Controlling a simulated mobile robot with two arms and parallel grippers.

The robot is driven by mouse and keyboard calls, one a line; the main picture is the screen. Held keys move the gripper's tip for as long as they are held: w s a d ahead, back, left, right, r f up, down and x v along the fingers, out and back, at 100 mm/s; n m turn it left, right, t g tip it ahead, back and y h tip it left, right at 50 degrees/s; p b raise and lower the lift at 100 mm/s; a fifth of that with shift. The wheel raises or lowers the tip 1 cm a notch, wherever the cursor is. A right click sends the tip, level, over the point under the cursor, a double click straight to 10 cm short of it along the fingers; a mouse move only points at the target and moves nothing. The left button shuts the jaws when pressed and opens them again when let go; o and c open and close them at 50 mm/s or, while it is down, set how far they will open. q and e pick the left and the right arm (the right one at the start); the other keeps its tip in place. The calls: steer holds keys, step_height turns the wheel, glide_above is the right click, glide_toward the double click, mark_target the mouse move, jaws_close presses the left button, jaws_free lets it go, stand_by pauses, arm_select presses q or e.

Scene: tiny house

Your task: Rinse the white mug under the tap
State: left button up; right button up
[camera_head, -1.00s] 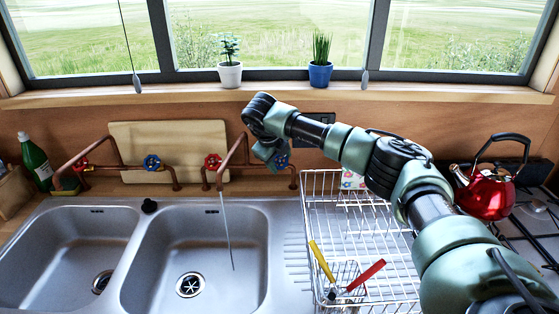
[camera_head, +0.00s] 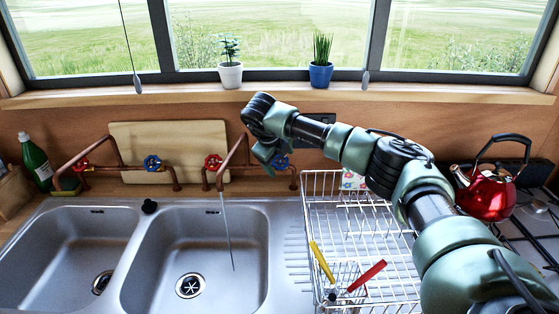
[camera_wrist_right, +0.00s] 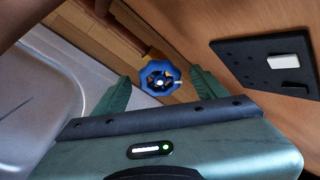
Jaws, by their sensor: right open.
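No white mug shows in either view. The copper tap (camera_head: 237,150) reaches over the right sink basin (camera_head: 190,215). A thin pale streak, which looks like running water (camera_head: 228,230), drops from its mouth into that basin. The tap has a red valve (camera_head: 213,162) on the left and a blue valve (camera_head: 281,162) on the right. My right gripper (camera_head: 270,160) is at the blue valve, partly covering it. In the right wrist view, my right gripper is open, with the blue valve (camera_wrist_right: 160,78) showing between its fingers; I cannot tell whether they touch it.
A wire dish rack (camera_head: 345,200) with red and yellow handled utensils stands right of the basin, under my right arm. A red kettle (camera_head: 487,190) sits on the hob at right. A second tap (camera_head: 95,150) and a green bottle (camera_head: 36,160) are at left.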

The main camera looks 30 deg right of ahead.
steer(key=b+v, duration=0.1)
steer(key=v, duration=0.6)
steer(key=shift+a+r+b, duration=0.15)
steer(key=shift+r+b, duration=0.1)
steer(key=shift+b, duration=0.15)
